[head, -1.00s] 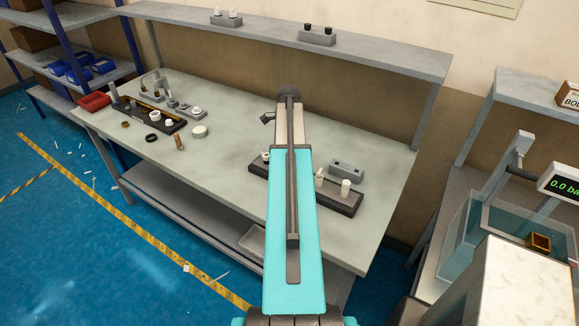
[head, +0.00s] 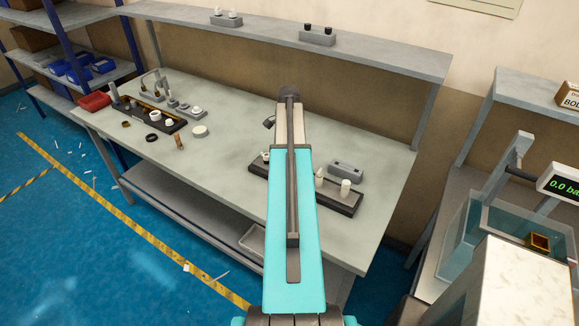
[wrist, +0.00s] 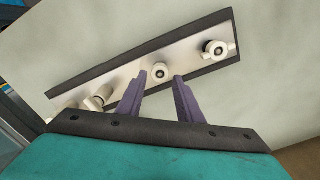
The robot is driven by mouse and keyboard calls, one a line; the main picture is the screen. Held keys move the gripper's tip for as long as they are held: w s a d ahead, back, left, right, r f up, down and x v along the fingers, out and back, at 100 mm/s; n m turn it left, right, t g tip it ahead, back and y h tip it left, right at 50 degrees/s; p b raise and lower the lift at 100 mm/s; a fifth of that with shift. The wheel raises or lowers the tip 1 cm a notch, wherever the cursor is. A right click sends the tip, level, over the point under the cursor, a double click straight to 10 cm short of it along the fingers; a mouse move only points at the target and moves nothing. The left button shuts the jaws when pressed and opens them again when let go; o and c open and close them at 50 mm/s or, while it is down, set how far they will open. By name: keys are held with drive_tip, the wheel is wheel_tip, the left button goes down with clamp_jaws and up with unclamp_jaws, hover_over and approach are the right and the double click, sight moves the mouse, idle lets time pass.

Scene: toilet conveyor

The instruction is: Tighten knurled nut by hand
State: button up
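In the wrist view, my gripper (wrist: 160,77) has its two purple fingers apart over a dark board with a pale top (wrist: 118,74). A small white round fitting with a dark centre (wrist: 160,71) shows between the fingertips, with gaps on both sides. Another white round fitting (wrist: 215,48) is at the right end, and a tilted-looking white one (wrist: 97,99) is at the left. I cannot tell which part is the knurled nut. In the head view, the dark board (head: 338,204) lies on the bench, and my arm hides its middle and the gripper.
The grey bench (head: 225,165) is clear between the board and a left-hand dark tray of parts (head: 172,128). A grey block (head: 346,170) stands behind the board. A raised shelf (head: 270,32) runs along the back. A glass tank (head: 500,235) stands right.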

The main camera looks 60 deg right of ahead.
drive_tip(key=shift+n, duration=1.5)
drive_tip(key=shift+n, duration=0.3)
drive_tip(key=shift+n, duration=2)
drive_tip(key=shift+f, duration=0.2)
drive_tip(key=shift+f+b, duration=0.45)
drive_tip(key=shift+f, duration=0.85)
drive_tip(key=shift+c, duration=0.2)
drive_tip(key=c, duration=0.7)
